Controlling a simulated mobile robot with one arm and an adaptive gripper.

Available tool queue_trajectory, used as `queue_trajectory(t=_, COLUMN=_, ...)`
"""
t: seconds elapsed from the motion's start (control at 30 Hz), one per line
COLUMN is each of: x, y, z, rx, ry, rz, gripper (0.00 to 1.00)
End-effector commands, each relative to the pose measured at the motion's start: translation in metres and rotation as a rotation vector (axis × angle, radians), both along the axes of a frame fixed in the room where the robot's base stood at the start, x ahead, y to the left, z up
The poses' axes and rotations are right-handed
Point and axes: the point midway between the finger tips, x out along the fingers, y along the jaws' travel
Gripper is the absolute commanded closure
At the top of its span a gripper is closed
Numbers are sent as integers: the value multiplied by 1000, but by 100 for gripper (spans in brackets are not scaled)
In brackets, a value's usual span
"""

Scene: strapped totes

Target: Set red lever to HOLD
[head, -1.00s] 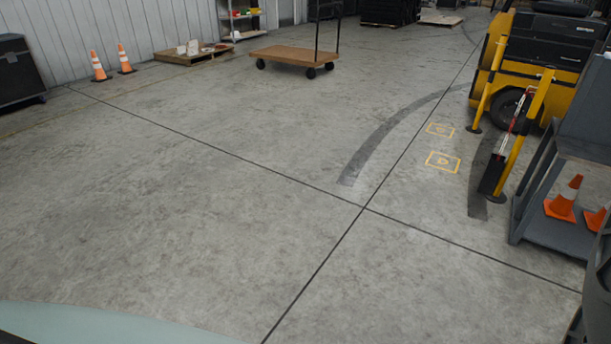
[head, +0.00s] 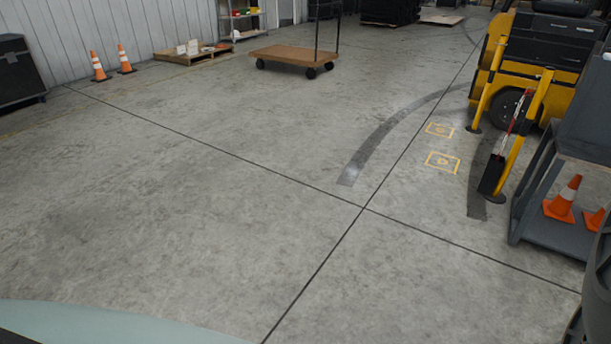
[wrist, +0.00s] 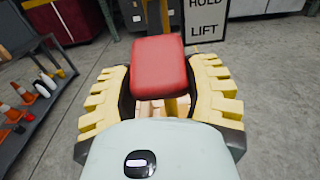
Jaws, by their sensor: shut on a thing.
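In the wrist view, the red lever's block-shaped handle (wrist: 159,62) sits between the two yellow ribbed fingers of my gripper (wrist: 160,98). The fingers are shut on it, one on each side. A yellow post shows behind and below the handle, partly hidden. A white sign (wrist: 207,22) with a dark frame stands behind to the right, with HOLD above and LIFT below. The lever and my gripper are not seen in the head view.
In the wrist view, a grey cart (wrist: 32,105) with orange cones and bottles stands at the left. The head view shows open concrete floor, a flatbed trolley (head: 293,56) at the back, and a yellow vehicle (head: 567,90) and grey cart (head: 530,200) at the right.

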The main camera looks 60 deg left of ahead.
Motion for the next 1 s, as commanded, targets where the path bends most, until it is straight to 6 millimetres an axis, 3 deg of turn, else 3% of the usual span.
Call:
queue_trajectory(t=0.03, x=0, y=1, z=9, rx=20, ry=9, rz=0, gripper=93)
queue_trajectory(t=0.3, x=-2, y=4, z=20, rx=125, ry=52, rz=-4, gripper=93)
queue_trajectory(t=1.0, x=-3, y=10, z=37, rx=364, ry=148, rz=-1, gripper=93)
